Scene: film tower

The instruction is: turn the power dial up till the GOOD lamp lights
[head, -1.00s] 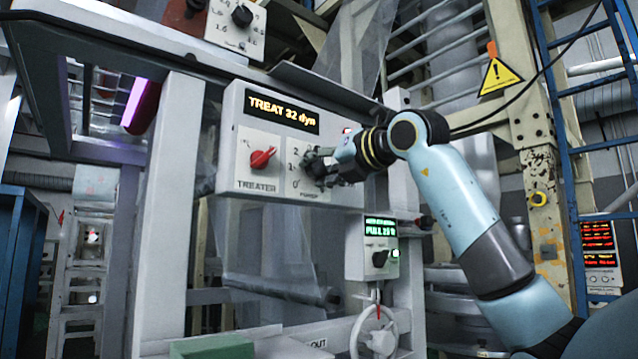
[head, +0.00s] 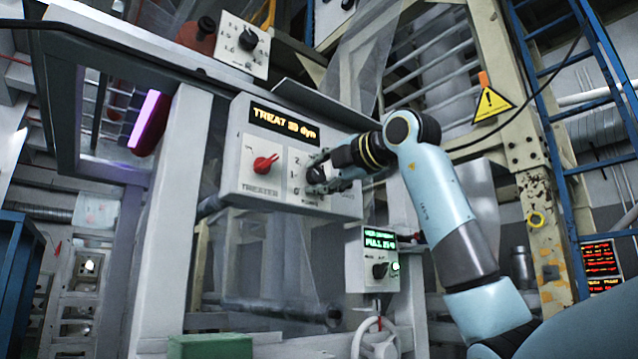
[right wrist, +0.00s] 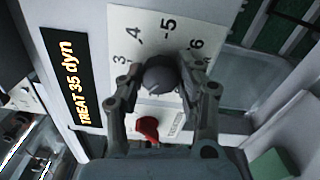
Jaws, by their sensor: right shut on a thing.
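The treater box (head: 232,170) is pale grey and hangs on the machine frame in the head view. Its lit display (head: 284,125) is blurred there, but in the right wrist view the display (right wrist: 72,80) reads TREAT 35 dyn. The power dial (right wrist: 160,73) is a dark round knob on a white numbered scale, with 3 to 6 readable around it. My right gripper (head: 319,173) is shut on the dial, one finger on each side, and hides most of it in the head view. I cannot make out a GOOD lamp. My left gripper is not in view.
A red treater switch (head: 265,163) sits left of the dial. Below hangs a smaller box (head: 372,258) with a green display, a black knob and a lit green lamp (head: 396,267). Another dial plate (head: 243,45) is above. A yellow warning sign (head: 492,103) stands right.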

